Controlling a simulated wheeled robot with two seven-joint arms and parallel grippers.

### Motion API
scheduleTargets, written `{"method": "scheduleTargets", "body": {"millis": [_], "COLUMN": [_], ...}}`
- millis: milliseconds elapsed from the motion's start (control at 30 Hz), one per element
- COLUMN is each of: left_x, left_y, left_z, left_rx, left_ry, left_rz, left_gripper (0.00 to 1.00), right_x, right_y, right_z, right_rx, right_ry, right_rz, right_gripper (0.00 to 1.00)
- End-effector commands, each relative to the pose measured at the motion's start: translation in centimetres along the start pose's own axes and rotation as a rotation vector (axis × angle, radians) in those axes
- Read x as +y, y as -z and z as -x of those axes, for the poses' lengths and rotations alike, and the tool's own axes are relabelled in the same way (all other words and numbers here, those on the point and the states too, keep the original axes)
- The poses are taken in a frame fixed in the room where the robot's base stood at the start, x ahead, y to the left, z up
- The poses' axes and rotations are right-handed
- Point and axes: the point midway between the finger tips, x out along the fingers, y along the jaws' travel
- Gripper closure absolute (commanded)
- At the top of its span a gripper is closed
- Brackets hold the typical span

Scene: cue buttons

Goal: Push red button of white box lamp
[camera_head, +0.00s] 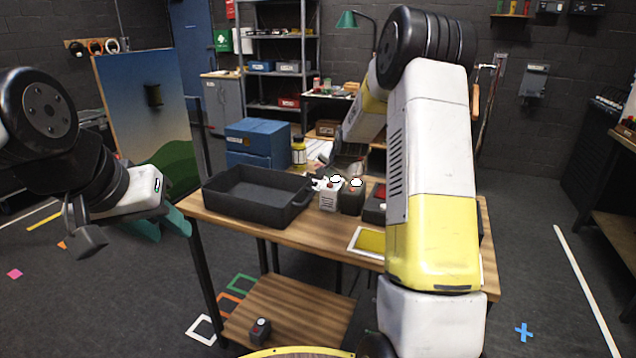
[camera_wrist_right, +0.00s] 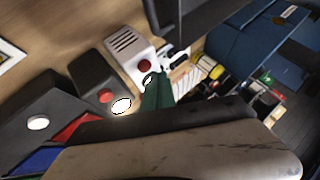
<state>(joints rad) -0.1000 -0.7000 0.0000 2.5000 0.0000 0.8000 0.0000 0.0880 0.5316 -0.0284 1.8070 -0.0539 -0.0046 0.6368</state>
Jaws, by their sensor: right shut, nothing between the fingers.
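The white box (camera_head: 328,196) with vent slots stands on the table beside the black tray; it also shows in the right wrist view (camera_wrist_right: 128,45). Its red button (camera_wrist_right: 144,66) and white dome lamp (camera_wrist_right: 147,81) are on the top. My right gripper (camera_wrist_right: 156,78) is shut and empty, its green fingertips close beside the button and partly over the lamp. I cannot tell whether they touch the box.
A dark box (camera_head: 351,199) with its own red button (camera_wrist_right: 106,96) and lamp stands right next to the white box. A black box (camera_wrist_right: 35,110) with a white lamp is beyond it. The black tray (camera_head: 250,208) and blue drawers (camera_head: 252,136) are to the left.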

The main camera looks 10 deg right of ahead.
Motion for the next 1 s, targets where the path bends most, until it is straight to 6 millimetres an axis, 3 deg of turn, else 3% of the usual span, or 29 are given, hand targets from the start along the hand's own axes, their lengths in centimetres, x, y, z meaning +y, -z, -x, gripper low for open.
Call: {"method": "scheduleTargets", "body": {"millis": [1000], "left_x": [0.00], "left_y": [0.00], "left_z": [0.00], "left_rx": [0.000], "left_ry": [0.000], "left_rz": [0.000], "left_gripper": [0.64], "right_x": [0.47], "right_y": [-0.47], "right_z": [-0.62], "right_rx": [0.000], "right_ry": [0.000], "right_rz": [0.000], "right_gripper": [1.00]}}
